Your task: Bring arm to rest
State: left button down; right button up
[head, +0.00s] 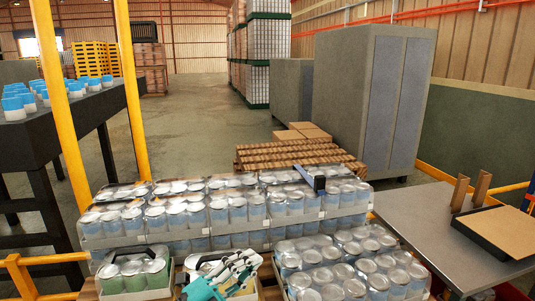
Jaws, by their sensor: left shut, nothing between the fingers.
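My left gripper (238,270), teal and white, shows at the bottom centre of the head view. It is shut with nothing in its fingers. It is in front of or over a small carrier (208,262) with a dark handle, and covers much of it; I cannot tell whether they touch. A carrier of green cans (133,275) stands to its left. Trays of blue-and-silver cans (350,268) stand to its right. My right gripper is not in view.
Stacked can trays (225,208) fill the area behind, with a dark bar (312,180) sticking up. A yellow frame (131,95) and dark conveyor (60,125) stand left. A grey table (425,215) with a cardboard-topped tray (510,230) stands right. Open floor (200,120) lies beyond.

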pick_arm(q)
jog(key=a+f+n+t+y, duration=0.5)
jog(key=a+f+n+y, duration=0.3)
jog(key=a+n+y, duration=0.8)
jog(key=s+a+f+n+g+y, duration=0.1)
jog(key=s+f+n+g+y, duration=0.1)
jog(key=s+f+n+g, duration=0.6)
jog(key=s+f+g+h, duration=0.1)
jog(key=s+f+g, duration=0.2)
jog(key=s+f, duration=0.45)
jog(key=s+f+g, duration=0.3)
jog(key=s+f, duration=0.2)
jog(key=s, duration=0.6)
notch_tip(320, 180, down, 33)
jog(key=s+g+b, duration=0.2)
jog(key=s+b, duration=0.1)
jog(key=b, duration=0.3)
jog(key=s+a+f+g+b, duration=0.1)
jog(key=s+a+f+b, duration=0.2)
jog(key=s+f, duration=1.2)
notch_tip(320, 180, down, 4)
jog(key=shift+s+f+m+b, duration=0.1)
jog(key=shift+s+m+b, duration=0.25)
jog(key=shift+b, duration=0.15)
